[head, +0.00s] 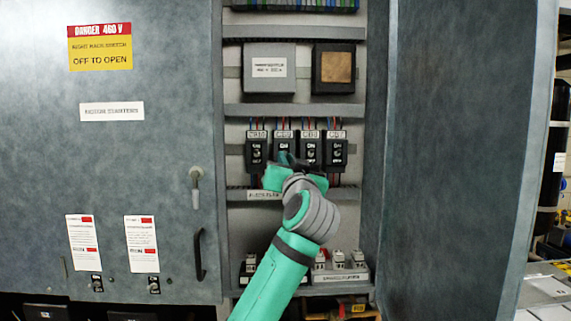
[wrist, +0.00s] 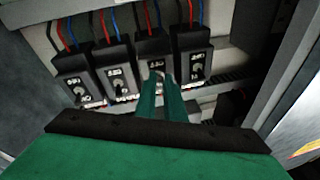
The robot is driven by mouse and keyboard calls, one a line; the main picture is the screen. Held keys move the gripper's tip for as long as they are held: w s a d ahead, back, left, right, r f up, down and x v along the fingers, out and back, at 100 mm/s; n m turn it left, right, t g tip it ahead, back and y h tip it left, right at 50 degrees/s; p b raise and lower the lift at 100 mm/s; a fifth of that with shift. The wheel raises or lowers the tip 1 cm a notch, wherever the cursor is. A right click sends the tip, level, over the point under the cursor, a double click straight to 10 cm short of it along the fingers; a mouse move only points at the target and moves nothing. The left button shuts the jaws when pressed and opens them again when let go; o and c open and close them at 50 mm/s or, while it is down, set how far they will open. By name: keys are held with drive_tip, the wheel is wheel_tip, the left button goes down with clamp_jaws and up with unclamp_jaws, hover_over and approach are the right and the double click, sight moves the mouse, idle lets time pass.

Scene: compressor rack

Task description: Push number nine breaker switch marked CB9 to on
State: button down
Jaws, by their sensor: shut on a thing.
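Several black breakers with white labels stand in a row inside the open cabinet. The second from the left in the head view, whose small label seems to read CB9 (head: 283,135), has my gripper (head: 287,163) in front of its lower face. In the wrist view the row appears reversed, and this CB9 breaker (wrist: 154,47) is third from the left. There my gripper's two green fingers (wrist: 160,76) reach its toggle switch and are closed on it. The fingers mostly hide the switch, so I cannot tell whether it is up or down.
The CB10 breaker (head: 256,150) is close on the left and the CB8 breaker (head: 310,152) close on the right. The CB7 breaker (head: 336,153) is at the row's right end. The open cabinet door (head: 455,150) bounds the right side. A closed grey panel (head: 150,180) is at left.

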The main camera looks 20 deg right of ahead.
drive_tip(key=shift+w+d+r+m+g+y, duration=0.2)
drive_tip(key=shift+r+g, duration=0.35)
drive_tip(key=shift+g, duration=0.75)
drive_tip(key=shift+s+a+r+m+g+y, duration=0.2)
drive_tip(key=shift+r+g, duration=0.3)
drive_tip(key=shift+g, duration=0.8)
drive_tip(key=shift+w+d+r+g+y, duration=0.15)
drive_tip(key=shift+r+g+y, duration=0.3)
drive_tip(key=shift+g, duration=0.85)
drive_tip(key=shift+r, duration=0.1)
drive_tip(key=c, duration=1.8)
unclamp_jaws()
drive_tip(key=shift+c, duration=0.2)
drive_tip(key=v, duration=1)
drive_tip(key=shift+s+a+r, duration=0.2)
drive_tip(key=shift+s+a, duration=0.05)
